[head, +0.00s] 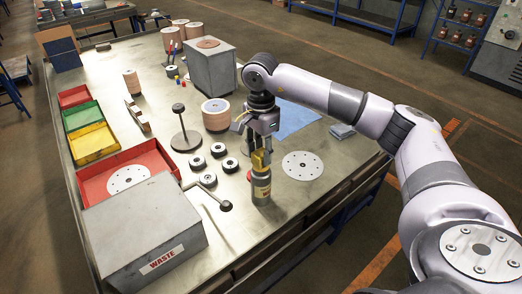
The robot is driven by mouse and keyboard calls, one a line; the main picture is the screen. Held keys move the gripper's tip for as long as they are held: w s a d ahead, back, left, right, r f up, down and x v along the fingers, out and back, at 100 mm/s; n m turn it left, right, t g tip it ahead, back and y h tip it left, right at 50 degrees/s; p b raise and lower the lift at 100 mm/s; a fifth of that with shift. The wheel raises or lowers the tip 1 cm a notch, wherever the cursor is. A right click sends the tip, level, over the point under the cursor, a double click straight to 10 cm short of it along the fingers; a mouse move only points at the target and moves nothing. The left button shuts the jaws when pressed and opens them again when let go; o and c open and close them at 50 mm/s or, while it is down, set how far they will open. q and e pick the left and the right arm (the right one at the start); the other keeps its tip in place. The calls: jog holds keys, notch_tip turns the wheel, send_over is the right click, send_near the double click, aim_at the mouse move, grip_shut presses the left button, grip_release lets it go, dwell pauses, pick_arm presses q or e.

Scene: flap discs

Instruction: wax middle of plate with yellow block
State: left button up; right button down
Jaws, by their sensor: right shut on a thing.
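A pale round plate with small holes (303,165) lies flat on the metal table, right of my right gripper (262,145). My right gripper points down and is shut on a yellow block (258,163). The block is upright, directly above or at the top of a brownish can with a label (261,188); I cannot tell whether they touch. A similar pale plate (128,178) lies in the nearer red tray (165,158). My left gripper is not in view.
Several dark round pieces (230,165) and a round-based stand (186,142) are left of the gripper. A grey box marked WASTE (140,228) fills the near left. A blue cloth (296,118) and a grey box (212,72) lie beyond. Table around the plate is clear.

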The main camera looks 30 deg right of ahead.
aim_at(261, 152)
jog(key=shift+f, duration=0.25)
dwell(0.4)
jog(key=shift+f+b, duration=0.35)
jog(key=shift+b, duration=0.25)
dwell(1.2)
jog(key=shift+r+p, duration=2.2)
jog(key=shift+r, duration=1.35)
